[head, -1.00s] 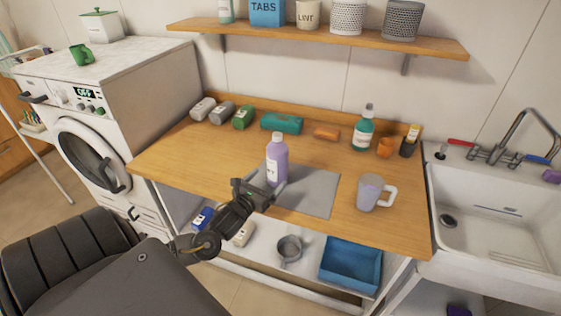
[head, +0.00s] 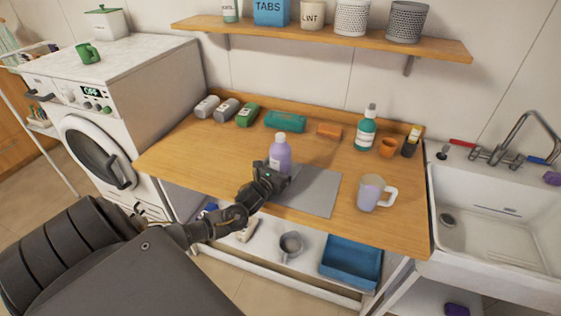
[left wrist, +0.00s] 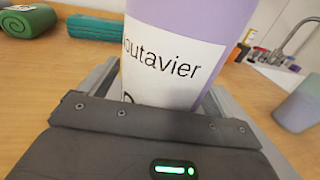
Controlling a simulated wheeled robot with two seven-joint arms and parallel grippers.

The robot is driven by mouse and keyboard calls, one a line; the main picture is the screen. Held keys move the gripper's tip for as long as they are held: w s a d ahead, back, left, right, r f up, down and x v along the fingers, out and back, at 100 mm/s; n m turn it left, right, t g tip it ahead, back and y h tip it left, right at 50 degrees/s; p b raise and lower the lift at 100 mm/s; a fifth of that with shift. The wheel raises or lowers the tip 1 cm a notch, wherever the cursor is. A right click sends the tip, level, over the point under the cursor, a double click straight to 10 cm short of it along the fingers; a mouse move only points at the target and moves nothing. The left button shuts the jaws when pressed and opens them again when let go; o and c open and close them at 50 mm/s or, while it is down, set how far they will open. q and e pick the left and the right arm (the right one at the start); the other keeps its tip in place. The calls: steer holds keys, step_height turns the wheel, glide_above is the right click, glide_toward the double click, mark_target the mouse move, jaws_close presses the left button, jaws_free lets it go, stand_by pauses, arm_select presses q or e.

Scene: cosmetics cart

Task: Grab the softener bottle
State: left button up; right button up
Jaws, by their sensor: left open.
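The purple softener bottle (head: 281,151) stands upright on the grey mat (head: 318,191) on the wooden counter. Its white label with dark lettering fills the middle of the left wrist view (left wrist: 170,65). My left gripper (head: 272,175) is open at the near side of the bottle, and its arm hides the bottle's lower part in the head view. In the left wrist view the bottle stands between the two spread fingers. I cannot tell whether either finger touches it. My right gripper is not in view.
A lilac mug (head: 369,194) stands right of the mat. A shelf (head: 330,39) hangs above. The counter's left part is clear.

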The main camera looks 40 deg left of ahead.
arm_select(q)
steer(key=shift+s, duration=0.1)
steer(key=shift+c, duration=0.2)
steer(key=c, duration=1.2)
steer(key=shift+c, duration=0.2)
steer(key=shift+r, duration=0.15)
steer(key=shift+r+b, duration=0.45)
steer(key=shift+r, duration=0.1)
steer(key=s+a+r+b, duration=0.4)
steer(key=s+r, duration=0.7)
steer(key=s, duration=0.2)
steer(key=shift+s+r, duration=0.2)
steer(key=shift+r, duration=0.15)
